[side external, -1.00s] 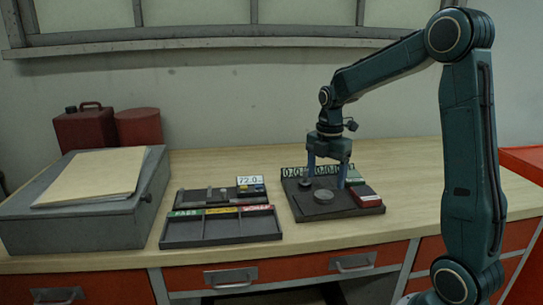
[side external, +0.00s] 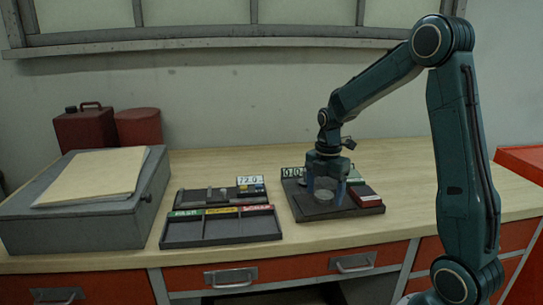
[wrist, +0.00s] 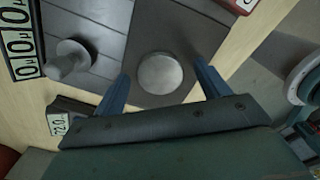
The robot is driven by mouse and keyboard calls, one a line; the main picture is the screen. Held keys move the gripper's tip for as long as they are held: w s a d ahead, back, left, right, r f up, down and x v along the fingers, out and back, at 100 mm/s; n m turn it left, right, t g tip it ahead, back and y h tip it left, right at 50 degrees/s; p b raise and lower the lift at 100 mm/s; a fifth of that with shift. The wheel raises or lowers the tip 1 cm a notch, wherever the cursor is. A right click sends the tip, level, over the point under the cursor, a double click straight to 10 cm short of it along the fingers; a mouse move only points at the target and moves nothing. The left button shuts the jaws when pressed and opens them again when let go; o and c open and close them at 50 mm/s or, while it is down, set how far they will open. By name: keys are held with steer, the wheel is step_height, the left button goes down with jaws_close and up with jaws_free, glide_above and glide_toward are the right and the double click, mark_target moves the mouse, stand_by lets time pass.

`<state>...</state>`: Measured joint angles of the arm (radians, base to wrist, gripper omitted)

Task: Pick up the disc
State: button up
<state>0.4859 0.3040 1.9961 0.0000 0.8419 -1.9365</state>
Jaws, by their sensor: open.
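The disc (wrist: 160,73) is a round grey metal piece lying flat on a dark tray (side external: 318,214). It also shows in the side view (side external: 323,196), low between the fingers. My gripper (wrist: 165,85) is open, with its blue fingers on either side of the disc in the wrist view. In the side view my gripper (side external: 325,191) points straight down over the tray, its fingers spread around the disc. I cannot tell whether the fingertips touch the disc or the tray.
A sorting tray with coloured labels (side external: 222,229) lies to the left. A grey case (side external: 80,215) stands farther left.

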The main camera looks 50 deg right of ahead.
mark_target(324, 194)
steer(key=c, duration=1.3)
steer(key=shift+r, duration=0.2)
step_height(324, 194, up, 20)
steer(key=shift+f, duration=0.15)
stand_by(0.3)
